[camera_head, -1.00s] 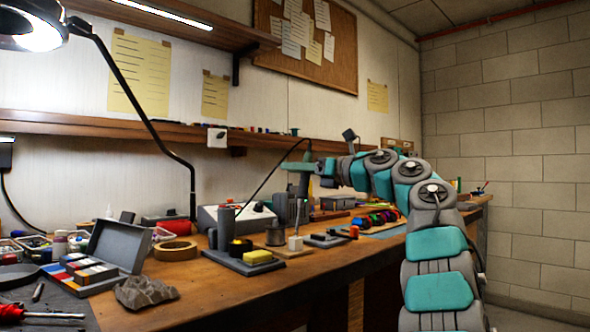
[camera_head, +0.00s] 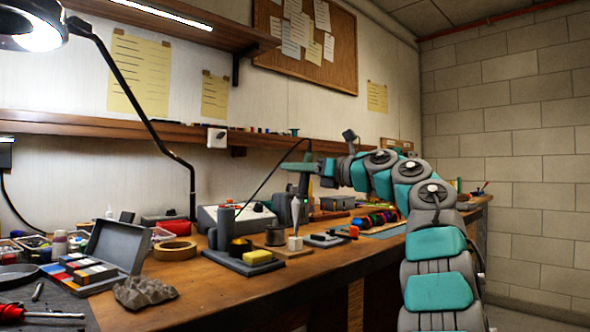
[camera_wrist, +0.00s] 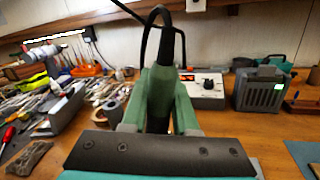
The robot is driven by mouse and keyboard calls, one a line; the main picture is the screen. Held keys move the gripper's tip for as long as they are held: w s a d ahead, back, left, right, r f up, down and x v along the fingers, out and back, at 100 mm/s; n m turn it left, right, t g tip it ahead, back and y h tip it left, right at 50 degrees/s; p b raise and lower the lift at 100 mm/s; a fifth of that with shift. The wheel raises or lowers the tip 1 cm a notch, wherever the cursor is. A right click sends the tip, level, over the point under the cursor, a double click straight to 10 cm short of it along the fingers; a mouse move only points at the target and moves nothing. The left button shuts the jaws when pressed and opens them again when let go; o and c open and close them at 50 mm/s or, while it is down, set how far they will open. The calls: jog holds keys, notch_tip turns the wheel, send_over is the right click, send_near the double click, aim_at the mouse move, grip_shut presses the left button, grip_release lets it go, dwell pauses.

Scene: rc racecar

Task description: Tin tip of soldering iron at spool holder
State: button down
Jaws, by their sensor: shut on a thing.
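My gripper (camera_head: 300,186) points down over the bench and is shut on the soldering iron. In the wrist view its green fingers (camera_wrist: 158,105) close around the iron's dark handle (camera_wrist: 166,65), with the black cable looping above. The spool holder (camera_head: 290,250) is a small wooden base below my gripper. It carries a grey spool (camera_head: 275,236) and a pale upright block (camera_head: 295,243). A pale cone-shaped plume (camera_head: 295,211), narrow at the bottom, shows just above the block. The iron's tip is too small to see clearly, so I cannot tell whether it touches the solder.
A stand with a yellow sponge (camera_head: 258,257) is left of the holder. The soldering station (camera_head: 237,218) is behind, with the iron's cable rising from it. A tape roll (camera_head: 176,251) lies left. A grey box (camera_wrist: 262,90) stands right in the wrist view.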

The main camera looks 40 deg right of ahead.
notch_tip(320, 180, up, 6)
jog(key=p, duration=0.5)
jog(key=shift+p, duration=0.4)
dwell(0.4)
